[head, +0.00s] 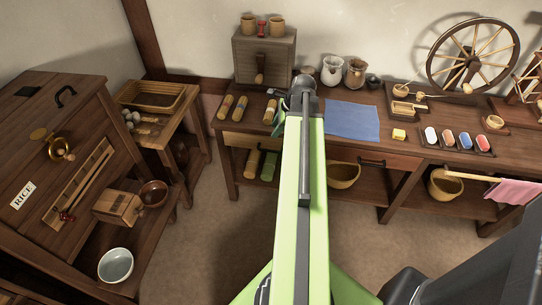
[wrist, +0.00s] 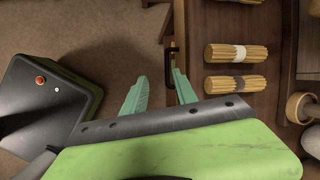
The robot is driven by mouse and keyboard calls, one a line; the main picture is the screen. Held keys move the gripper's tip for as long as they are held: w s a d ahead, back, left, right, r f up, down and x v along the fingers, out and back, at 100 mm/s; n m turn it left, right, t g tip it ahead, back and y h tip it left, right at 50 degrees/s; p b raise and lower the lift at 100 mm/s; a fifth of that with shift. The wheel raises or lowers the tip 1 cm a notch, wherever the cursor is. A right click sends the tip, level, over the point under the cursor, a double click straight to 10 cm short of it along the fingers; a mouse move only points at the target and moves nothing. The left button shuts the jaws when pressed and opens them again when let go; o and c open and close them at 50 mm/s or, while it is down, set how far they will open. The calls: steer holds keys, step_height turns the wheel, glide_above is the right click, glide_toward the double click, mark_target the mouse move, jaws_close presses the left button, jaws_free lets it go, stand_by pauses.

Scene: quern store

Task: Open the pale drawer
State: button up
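The pale drawer (head: 239,141) is under the left part of the long table, its front looking flush and its right part hidden behind my arm in the head view. A dark handle (wrist: 172,47) shows in the wrist view at the table's front edge. My gripper (wrist: 160,78) is open, with two green fingers apart. The right fingertip overlaps the handle in the picture, close to the drawer front; the left fingertip is clear of it, on the floor side. I cannot tell whether the finger touches the handle.
Bound straw-coloured bundles (wrist: 240,53) lie on the tabletop by the front edge. A reddish drawer (head: 397,161) with a black handle is to the right. A low shelf below holds a basket (head: 343,175). A rice cabinet (head: 45,150) stands left. The floor (head: 205,230) in front is open.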

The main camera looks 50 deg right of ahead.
mark_target(270, 150)
steer(key=w+f+b, duration=0.1)
steer(key=f+b, duration=0.4)
steer(key=w+d+f+m+b, duration=0.1)
steer(key=w+f+b, duration=0.1)
steer(key=f+b, duration=0.3)
steer(key=w+d+f+m+b, duration=0.1)
steer(key=f+b, duration=0.4)
steer(key=shift+w+f+t, duration=0.15)
steer(key=shift+f+t, duration=0.05)
steer(key=shift+t, duration=0.1)
steer(key=shift+w+a+f+b, duration=0.1)
steer(key=shift+w+f+b, duration=0.25)
steer(key=shift+f+b, duration=0.15)
jaws_close()
steer(key=shift+w, duration=0.1)
stand_by(0.4)
